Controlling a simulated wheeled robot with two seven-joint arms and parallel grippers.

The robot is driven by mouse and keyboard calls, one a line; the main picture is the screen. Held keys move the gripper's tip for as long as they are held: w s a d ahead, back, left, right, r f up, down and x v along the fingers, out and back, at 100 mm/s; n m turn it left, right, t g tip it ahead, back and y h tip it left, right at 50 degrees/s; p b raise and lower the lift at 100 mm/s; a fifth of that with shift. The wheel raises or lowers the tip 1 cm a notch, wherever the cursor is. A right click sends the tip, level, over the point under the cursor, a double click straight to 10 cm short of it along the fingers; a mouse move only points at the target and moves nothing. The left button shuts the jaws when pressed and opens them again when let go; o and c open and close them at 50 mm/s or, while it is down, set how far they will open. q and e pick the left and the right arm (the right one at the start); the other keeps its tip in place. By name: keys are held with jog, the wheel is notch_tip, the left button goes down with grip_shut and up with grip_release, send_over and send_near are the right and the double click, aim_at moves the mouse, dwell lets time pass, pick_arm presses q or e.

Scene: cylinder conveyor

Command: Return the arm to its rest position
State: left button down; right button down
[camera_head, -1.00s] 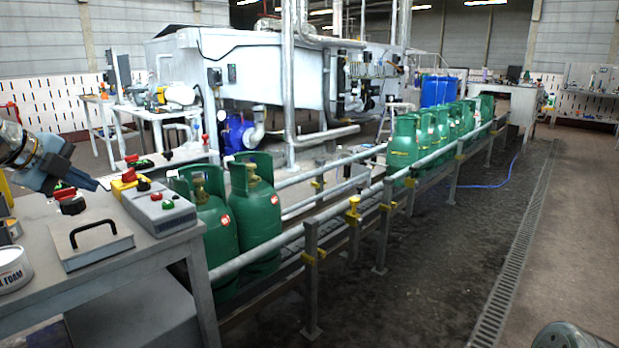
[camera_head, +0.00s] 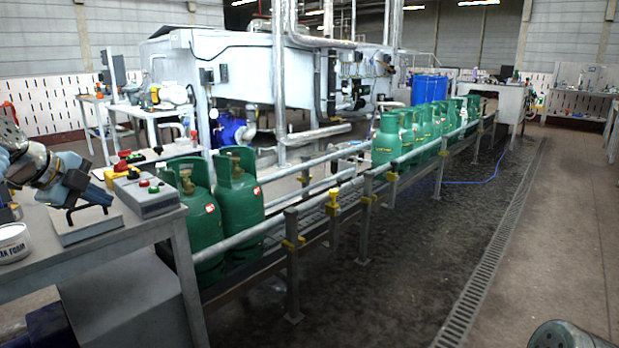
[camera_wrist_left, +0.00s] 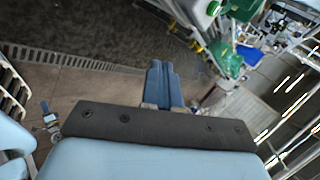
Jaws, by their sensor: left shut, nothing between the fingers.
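My left gripper (camera_head: 105,199) is at the left of the head view, above the worktable and in front of the flat grey case with a black handle. Its blue fingers are pressed together with nothing between them. In the left wrist view the gripper (camera_wrist_left: 163,64) also shows shut and empty. The arm comes in from the left edge, and the gripper hides part of the case.
A control box (camera_head: 146,196) with buttons, a grey case (camera_head: 88,226) and a white tub (camera_head: 13,243) are on the worktable (camera_head: 125,237). Green gas cylinders (camera_head: 240,205) stand on the railed conveyor beside it.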

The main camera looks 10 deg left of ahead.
pick_arm(q)
jog(key=w+d+f+n+g, duration=0.1)
jog(key=w+d+f+n, duration=0.25)
jog(key=f, duration=0.65)
jog(key=w+d+f+n+g+h, duration=0.1)
jog(key=w+d+f+n, duration=0.2)
jog(key=f, duration=0.7)
jog(key=w+d+f+n+g, duration=0.1)
jog(key=w+d+f+n, duration=0.3)
jog(key=f, duration=0.6)
jog(key=s+d+f+g, duration=0.1)
jog(key=s+d+f, duration=0.2)
jog(key=d+f, duration=0.65)
jog(key=s+d+f+n+g, duration=0.1)
jog(key=s+d+f+n, duration=0.1)
jog(key=s+d+f, duration=0.4)
jog(key=s+d+f+n+g, duration=0.1)
jog(key=s+d+f+n, duration=0.25)
jog(key=f, duration=0.45)
jog(key=s+d+f+n, duration=0.1)
jog(key=s+d+f, duration=0.1)
jog(key=s, duration=0.4)
jog(key=s+d+f+n+g, duration=0.1)
jog(key=s+d+f, duration=0.1)
jog(key=s+d, duration=0.3)
jog(key=s+d+f+n+g+h, duration=0.1)
jog(key=s+d+f+n, duration=0.1)
jog(key=s, duration=0.6)
jog(key=shift+d+f, duration=0.35)
jog(key=shift+d, duration=0.55)
